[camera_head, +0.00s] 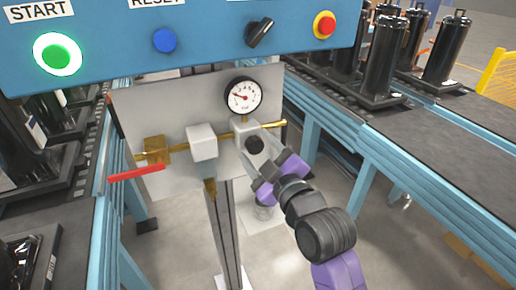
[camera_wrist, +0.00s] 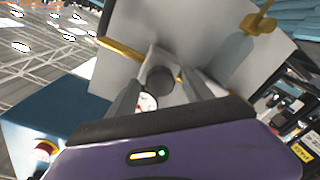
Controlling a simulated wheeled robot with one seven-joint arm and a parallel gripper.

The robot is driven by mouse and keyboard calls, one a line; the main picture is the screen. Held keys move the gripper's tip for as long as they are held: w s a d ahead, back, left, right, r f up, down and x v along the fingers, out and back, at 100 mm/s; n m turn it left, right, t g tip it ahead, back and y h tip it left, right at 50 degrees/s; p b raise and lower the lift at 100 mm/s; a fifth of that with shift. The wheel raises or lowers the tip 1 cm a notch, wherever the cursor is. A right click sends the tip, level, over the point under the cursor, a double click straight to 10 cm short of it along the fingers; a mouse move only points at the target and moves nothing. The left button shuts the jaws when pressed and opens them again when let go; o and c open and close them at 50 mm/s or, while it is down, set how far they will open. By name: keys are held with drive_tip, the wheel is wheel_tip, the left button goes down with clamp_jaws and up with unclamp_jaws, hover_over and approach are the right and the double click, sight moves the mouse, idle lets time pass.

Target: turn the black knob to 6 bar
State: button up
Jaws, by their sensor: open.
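The black knob (camera_head: 255,145) sits on the front of a light grey regulator block on the grey panel, below the round white gauge (camera_head: 243,97). The gauge has a red needle pointing to the left side of its dial; I cannot read its exact value. My gripper (camera_head: 261,160) is at the regulator, its fingers pointing at the knob from the lower right. In the wrist view the knob (camera_wrist: 160,79) shows between my two open fingers (camera_wrist: 162,95), with gaps on both sides. The gauge is mostly hidden behind a finger there.
A brass pipe (camera_head: 224,136) crosses the panel (camera_head: 180,105), with a red lever (camera_head: 136,173) at the left. A blue control box (camera_head: 190,65) with buttons hangs above. Conveyors with black compressors (camera_head: 384,62) flank both sides. Space below right of the panel is free.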

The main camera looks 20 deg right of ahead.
clamp_jaws()
drive_tip(key=m, duration=0.5)
drive_tip(key=shift+m, duration=0.3)
drive_tip(key=m, duration=0.6)
drive_tip(key=shift+f, duration=0.1)
drive_tip(key=m, duration=0.7)
drive_tip(key=shift+h, duration=0.3)
drive_tip(key=m+b, duration=0.1)
drive_tip(key=m, duration=0.5)
